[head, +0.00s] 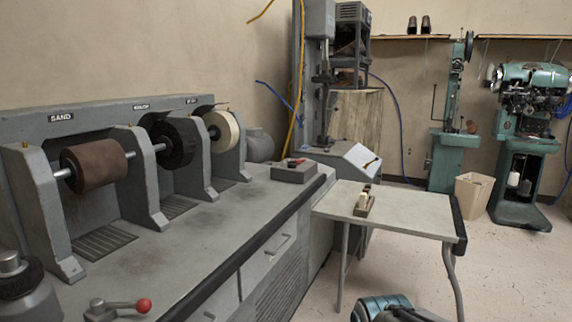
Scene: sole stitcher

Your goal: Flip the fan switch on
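No label reading "fan" shows, so I cannot tell for sure which control is the fan switch. A grey box with a small red part (294,170) sits at the far end of the grey workbench. A small block with a pale upright piece (364,203) stands on the small side table. A lever with a red ball knob (143,305) is on the bench at the near left. Part of my arm shows at the bottom edge, right of centre. My gripper's fingers are not visible.
The grey workbench (215,230) fills the left side, with brown, black and cream wheels between uprights. The side table (395,212) stands at its far right end. Green machines (530,130) and a bin (473,193) stand behind. Floor at right is open.

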